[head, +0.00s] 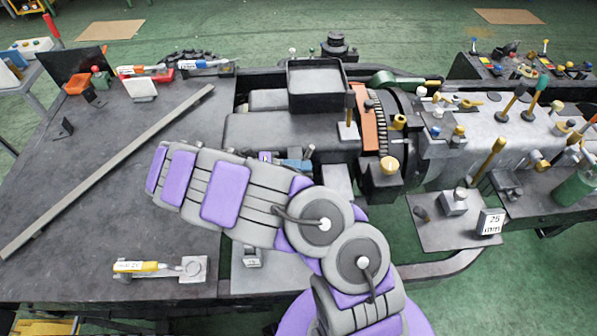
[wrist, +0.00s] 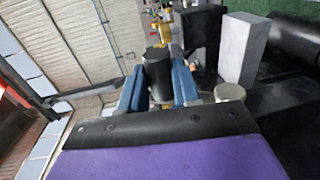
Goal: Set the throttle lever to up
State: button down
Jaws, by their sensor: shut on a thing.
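My gripper (head: 297,164) has blue fingers and is at the middle of the machine in the head view, beside a grey block. In the wrist view my gripper (wrist: 158,82) has one finger on each side of a dark cylindrical knob (wrist: 157,62) and is shut on it. The knob's lower part is hidden between the fingers. I cannot tell from the frames whether this knob is the throttle lever's handle, as no throttle label is readable. My purple and grey arm hides part of the machine in the head view.
A lever with a yellow handle (head: 137,267) lies on the dark table's front. A long grey bar (head: 110,170) crosses the table. An upright rod (head: 350,107) and an orange plate (head: 369,120) stand right of my gripper. Several levers rise from the right bench (head: 490,130).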

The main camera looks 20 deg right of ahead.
jog(key=shift+a+f, duration=0.1)
jog(key=shift+f, duration=0.1)
jog(key=c, duration=1)
grip_release()
jog(key=shift+c, duration=0.2)
jog(key=shift+o, duration=1.2)
jog(key=shift+a+r, duration=0.1)
jog(key=shift+a, duration=0.05)
jog(key=p+v, duration=1.1)
jog(key=v, duration=0.1)
jog(key=shift+p, duration=0.3)
jog(key=shift+w+p, duration=0.1)
jog(key=shift+p, duration=0.8)
